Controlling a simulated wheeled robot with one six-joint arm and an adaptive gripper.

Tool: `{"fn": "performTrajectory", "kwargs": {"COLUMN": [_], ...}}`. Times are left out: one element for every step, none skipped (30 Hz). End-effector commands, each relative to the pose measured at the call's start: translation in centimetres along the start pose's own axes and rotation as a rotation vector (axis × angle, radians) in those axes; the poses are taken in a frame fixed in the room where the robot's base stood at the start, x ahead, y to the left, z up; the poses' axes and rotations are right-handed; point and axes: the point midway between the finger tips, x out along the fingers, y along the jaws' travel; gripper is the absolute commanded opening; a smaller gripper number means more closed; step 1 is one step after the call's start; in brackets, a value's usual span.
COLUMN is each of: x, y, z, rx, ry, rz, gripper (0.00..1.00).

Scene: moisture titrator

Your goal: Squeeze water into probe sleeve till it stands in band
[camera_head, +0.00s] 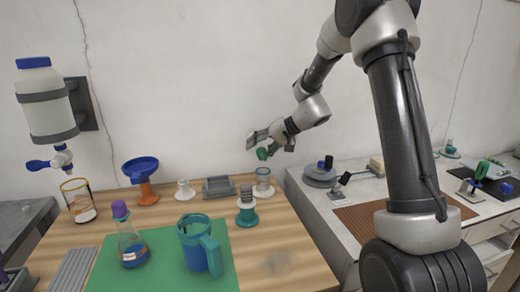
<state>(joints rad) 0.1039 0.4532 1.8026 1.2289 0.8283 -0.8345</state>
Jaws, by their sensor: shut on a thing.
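My gripper (267,143) hangs above the back right of the wooden table and is shut on a small green thing (262,154), which looks like a squeeze bulb. The fingers hide part of it, and I cannot make out a tip below it. A small clear upright cylinder with a pale base (263,186), possibly the probe sleeve, stands almost straight below, apart from the green thing. Its band and any water level are too small to tell.
The table's front right is clear.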

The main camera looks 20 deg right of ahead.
Motion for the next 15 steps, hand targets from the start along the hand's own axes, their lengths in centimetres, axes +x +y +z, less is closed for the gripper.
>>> {"fn": "performTrajectory", "kwargs": {"x": [-0.1,-0.4,-0.7,-0.9,-1.1,-1.4,-1.5,-1.7,-2.0,-2.2,-2.4,-2.7,-2.9,-3.1,-3.4], "y": [0.0,-0.3,-0.6,-0.8,-1.1,-1.4,-1.6,-1.8,-2.1,-2.4,-2.6,-2.9,-3.1,-3.4,-3.8], "z": [-0.2,-0.3,-0.5,-0.6,-0.7,-0.8,-0.9,-1.0,-1.2,-1.2,-1.4,-1.6,-1.7,-1.8,-2.0], "rx": [-0.029,-0.052,-0.082,-0.104,-0.125,-0.155,-0.176,-0.197,-0.227,-0.249,-0.272,-0.303,-0.327,-0.351,-0.385], "ry": [0.038,0.063,0.096,0.119,0.142,0.174,0.196,0.22,0.252,0.275,0.301,0.334,0.359,0.386,0.422], "rz": [-0.011,-0.022,-0.033,-0.043,-0.053,-0.063,-0.074,-0.084,-0.094,-0.106,-0.115,-0.127,-0.138,-0.147,-0.163], "gripper": [0.4,0.4,0.4,0.4,0.4,0.4,0.4,0.4,0.4,0.4,0.4,0.4,0.4,0.4,0.4]}}
